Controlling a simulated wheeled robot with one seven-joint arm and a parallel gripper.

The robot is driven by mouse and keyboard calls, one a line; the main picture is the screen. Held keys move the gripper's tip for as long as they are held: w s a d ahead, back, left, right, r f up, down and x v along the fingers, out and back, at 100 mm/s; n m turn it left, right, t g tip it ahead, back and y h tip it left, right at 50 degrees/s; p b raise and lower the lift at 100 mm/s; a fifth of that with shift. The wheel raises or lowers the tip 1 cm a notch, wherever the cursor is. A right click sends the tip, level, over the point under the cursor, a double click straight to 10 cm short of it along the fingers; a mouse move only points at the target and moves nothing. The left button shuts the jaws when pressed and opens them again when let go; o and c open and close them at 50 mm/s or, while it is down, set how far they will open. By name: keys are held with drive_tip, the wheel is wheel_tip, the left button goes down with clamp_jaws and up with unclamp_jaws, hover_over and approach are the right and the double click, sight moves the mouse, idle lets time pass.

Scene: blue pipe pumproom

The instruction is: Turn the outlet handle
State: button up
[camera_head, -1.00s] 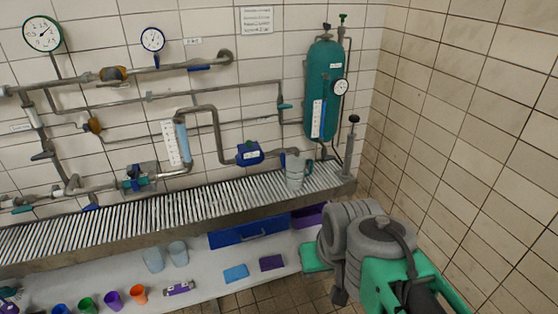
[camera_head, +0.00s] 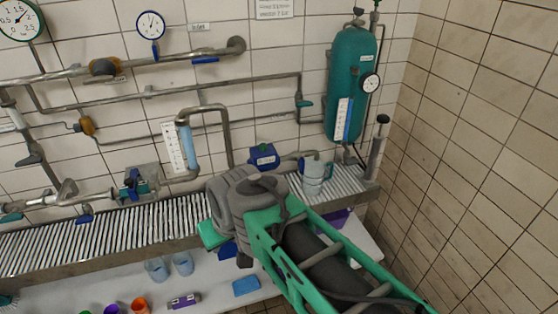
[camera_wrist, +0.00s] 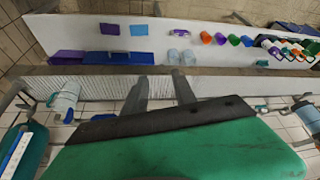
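Several small valve handles sit on the wall pipes, and I cannot read which one is the outlet. A blue handle (camera_head: 205,60) hangs under the upper pipe, and a teal handle (camera_head: 304,103) is on the pipe beside the teal tank. A blue and teal valve (camera_head: 138,187) and a blue handle (camera_head: 85,218) are on the lower pipe at left. My gripper (camera_wrist: 157,88) is open and empty in the wrist view, its two grey fingers apart over the grating. In the head view my arm hides the fingers. They touch no handle that I can see.
A slatted grating (camera_head: 115,222) runs along the wall, with a clear jug (camera_head: 313,177) on it near the teal tank (camera_head: 352,85). A blue box (camera_head: 264,157) is on the pipe. Cups and a blue block (camera_head: 246,286) stand on the lower shelf. A tiled wall closes the right.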

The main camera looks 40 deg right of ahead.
sight(303, 165)
drive_tip(key=w+d+f+t+b, duration=0.3)
drive_tip(key=w+d+f+b, duration=0.35)
drive_tip(key=w, duration=0.25)
drive_tip(key=w+d+f+t+b, duration=0.3)
drive_tip(key=w+d+f+b, duration=0.2)
drive_tip(key=w+d+b, duration=0.25)
drive_tip(key=d+f+m+t+h+b, duration=0.1)
drive_tip(key=d+m+t+h+b, duration=0.35)
drive_tip(key=d, duration=2.05)
drive_tip(key=w, duration=0.2)
drive_tip(key=w+d+t+b, duration=0.1)
drive_tip(key=w, duration=0.1)
drive_tip(key=w+d+n+t+b, duration=0.1)
drive_tip(key=w, duration=0.1)
drive_tip(key=shift+r+h, duration=0.1)
drive_tip(key=shift+h, duration=0.15)
drive_tip(key=shift+w, duration=0.3)
drive_tip(key=shift+c, duration=0.3)
